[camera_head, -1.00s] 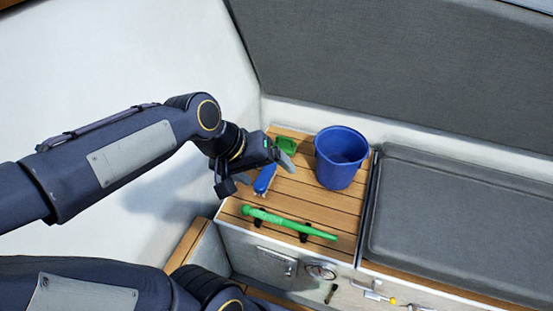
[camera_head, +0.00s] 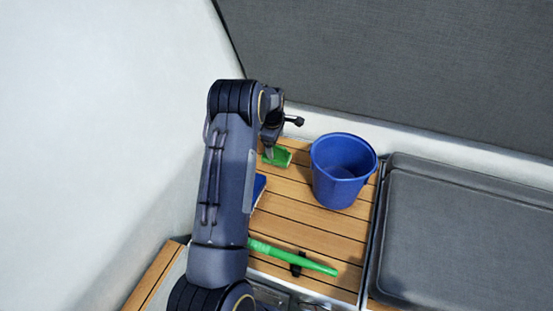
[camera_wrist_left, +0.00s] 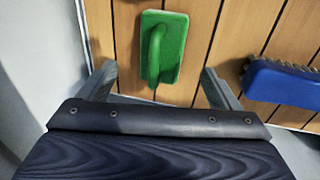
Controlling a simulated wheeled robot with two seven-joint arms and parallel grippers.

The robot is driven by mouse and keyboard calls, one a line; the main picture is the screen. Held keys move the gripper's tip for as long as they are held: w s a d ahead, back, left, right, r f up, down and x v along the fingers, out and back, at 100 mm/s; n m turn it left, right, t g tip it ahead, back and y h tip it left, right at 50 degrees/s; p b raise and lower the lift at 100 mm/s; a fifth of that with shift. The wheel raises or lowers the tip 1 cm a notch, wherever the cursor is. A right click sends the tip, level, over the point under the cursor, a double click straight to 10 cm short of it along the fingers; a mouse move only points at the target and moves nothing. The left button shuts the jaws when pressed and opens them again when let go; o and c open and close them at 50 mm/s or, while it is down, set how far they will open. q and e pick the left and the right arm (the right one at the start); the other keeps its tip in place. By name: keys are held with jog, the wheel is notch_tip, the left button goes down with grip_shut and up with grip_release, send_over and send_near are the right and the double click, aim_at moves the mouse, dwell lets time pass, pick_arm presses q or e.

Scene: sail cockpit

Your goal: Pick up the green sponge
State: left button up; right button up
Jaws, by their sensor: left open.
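The green sponge (camera_head: 281,157) lies on the slatted wooden bench top, near its back left corner, partly hidden by my arm in the head view. In the left wrist view it is a green block (camera_wrist_left: 165,48) with a raised loop-like handle, lying ahead of the jaws. My left gripper (camera_head: 281,138) is above and beside it, partly hidden by its own wrist. In the left wrist view the two fingers (camera_wrist_left: 159,88) are spread apart, with nothing between them, and the sponge is beyond their tips. My right gripper is not in view.
A blue brush (camera_wrist_left: 285,82) lies right of the sponge in the wrist view. A blue bucket (camera_head: 341,172) stands right of it on the bench. A green bar-like tool (camera_head: 295,258) lies near the front edge. A white wall rises on the left, a grey cushion (camera_head: 465,235) lies right.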

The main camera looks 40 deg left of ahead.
aim_at(276, 154)
pick_arm(q)
jog(key=f, duration=0.4)
jog(key=w+f, duration=0.1)
jog(key=f, duration=0.1)
jog(key=shift+a, duration=0.25)
jog(key=shift+c, duration=0.5)
jog(key=c, duration=1)
jog(key=shift+r, duration=0.15)
